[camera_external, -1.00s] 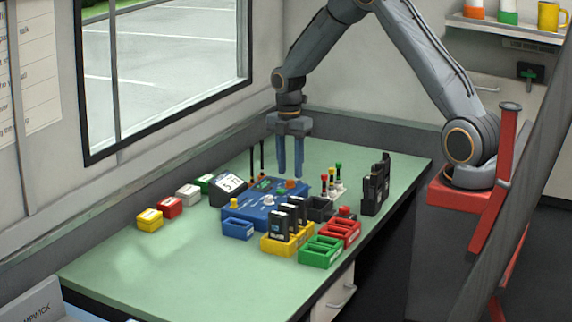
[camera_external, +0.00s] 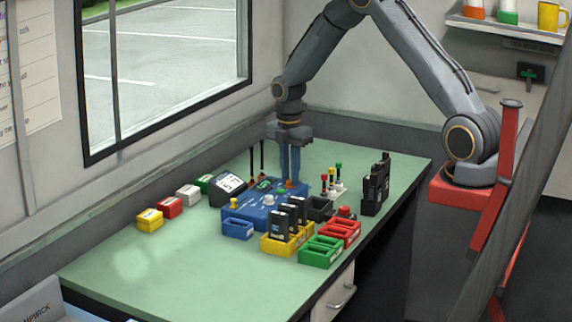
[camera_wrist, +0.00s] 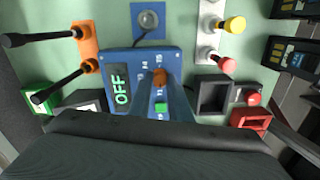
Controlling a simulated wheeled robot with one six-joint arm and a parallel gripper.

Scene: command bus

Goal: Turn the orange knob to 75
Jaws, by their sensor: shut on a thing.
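The orange knob (camera_external: 290,187) is on the back right of the blue control box (camera_external: 248,213). My gripper (camera_external: 289,180) points straight down, with its blue fingers shut on the knob. In the wrist view the orange top of the knob (camera_wrist: 160,76) shows at the fingertips, and the fingers partly hide the printed scale around it. The knob's exact setting cannot be read. A display on the box (camera_wrist: 121,88) reads OFF in green letters. A green button (camera_wrist: 161,107) sits beside the fingers.
A white knob (camera_external: 268,200) is on the same box. A yellow tray (camera_external: 287,246) with black radios, green tray (camera_external: 320,252) and red tray (camera_external: 340,233) stand in front. The table's left front (camera_external: 150,265) is clear.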

